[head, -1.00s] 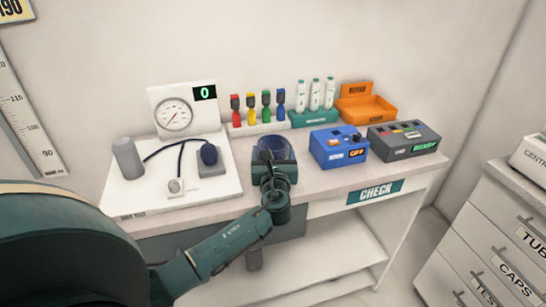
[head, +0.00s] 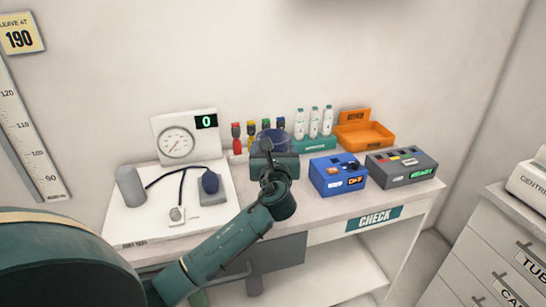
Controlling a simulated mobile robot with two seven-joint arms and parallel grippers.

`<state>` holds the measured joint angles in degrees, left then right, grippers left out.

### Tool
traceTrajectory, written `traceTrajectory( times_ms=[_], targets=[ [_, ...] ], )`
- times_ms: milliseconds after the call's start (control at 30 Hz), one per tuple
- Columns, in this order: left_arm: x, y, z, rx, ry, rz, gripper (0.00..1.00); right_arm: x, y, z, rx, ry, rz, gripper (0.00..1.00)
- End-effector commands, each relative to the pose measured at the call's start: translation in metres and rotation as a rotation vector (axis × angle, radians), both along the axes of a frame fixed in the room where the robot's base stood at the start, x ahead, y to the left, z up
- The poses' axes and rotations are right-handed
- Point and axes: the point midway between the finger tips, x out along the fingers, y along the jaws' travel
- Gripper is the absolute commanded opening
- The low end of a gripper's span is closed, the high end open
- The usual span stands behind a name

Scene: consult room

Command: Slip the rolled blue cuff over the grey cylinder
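The grey cylinder (head: 131,186) stands upright at the left end of the white board (head: 150,228), with nothing around it. My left gripper (head: 273,150) is over the desk, well to the right of the cylinder. The rolled blue cuff (head: 273,139), a dark blue see-through ring, is at its far end and moves with it. The fingertips are mostly hidden behind the gripper body, but it appears shut on the cuff. My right gripper is not in view.
To the right are white bottles (head: 314,122), a blue box (head: 338,176), a grey box (head: 401,167) and an orange tray (head: 363,135).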

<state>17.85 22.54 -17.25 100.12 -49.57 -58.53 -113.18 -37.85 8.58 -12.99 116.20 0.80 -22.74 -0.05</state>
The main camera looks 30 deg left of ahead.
Motion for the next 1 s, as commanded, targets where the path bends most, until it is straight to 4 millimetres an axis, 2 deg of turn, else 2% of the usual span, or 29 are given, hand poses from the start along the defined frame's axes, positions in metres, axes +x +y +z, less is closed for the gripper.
traceTrajectory(
  times_ms=[33,433,1000],
  targets=[
    [0.000,0.000,0.006,0.001,-0.001,0.000,0.51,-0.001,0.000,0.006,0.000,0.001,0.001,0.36],
    [0.000,0.000,0.022,0.002,0.000,0.001,0.51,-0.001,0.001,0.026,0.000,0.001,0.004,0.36],
    [0.000,0.000,0.049,0.000,-0.002,0.001,0.51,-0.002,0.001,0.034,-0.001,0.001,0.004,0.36]
  ],
)
